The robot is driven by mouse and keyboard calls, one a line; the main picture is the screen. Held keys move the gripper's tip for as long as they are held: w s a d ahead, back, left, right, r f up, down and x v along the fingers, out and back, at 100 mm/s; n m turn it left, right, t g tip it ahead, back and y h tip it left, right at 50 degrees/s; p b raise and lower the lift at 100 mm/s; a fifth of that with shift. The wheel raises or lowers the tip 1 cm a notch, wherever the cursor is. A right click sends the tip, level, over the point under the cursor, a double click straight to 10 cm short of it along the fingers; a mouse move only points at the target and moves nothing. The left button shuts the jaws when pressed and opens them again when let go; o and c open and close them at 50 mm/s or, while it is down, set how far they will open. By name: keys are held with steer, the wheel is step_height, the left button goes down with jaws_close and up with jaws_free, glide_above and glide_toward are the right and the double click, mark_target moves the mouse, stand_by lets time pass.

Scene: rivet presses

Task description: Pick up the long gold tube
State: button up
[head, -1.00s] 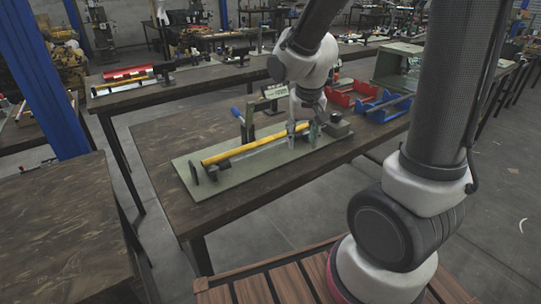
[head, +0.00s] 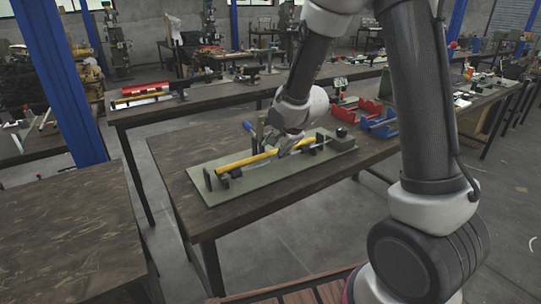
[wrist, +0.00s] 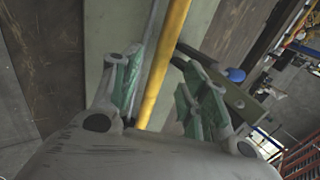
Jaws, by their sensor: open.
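The long gold tube (head: 247,160) lies lengthwise over a pale green base plate (head: 225,191) on the dark workbench. My gripper (head: 288,150) is over the right part of the tube, tilted, with the arm coming from above. In the wrist view the gold tube (wrist: 165,55) runs between the two open green-padded fingers of my gripper (wrist: 160,85), nearer the left finger. The fingers stand apart and I see no contact.
A blue-handled lever (head: 248,128) stands just behind the tube; its blue knob (wrist: 236,75) shows close to the right finger. A dark block (head: 341,141) sits at the plate's right end. Red (head: 345,112) and blue (head: 378,124) bins stand further right. The bench front is clear.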

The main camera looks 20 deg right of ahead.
mark_target(270, 154)
steer(key=x, duration=0.2)
steer(key=shift+w+f, duration=0.2)
steer(key=shift+f, duration=0.1)
jaws_close()
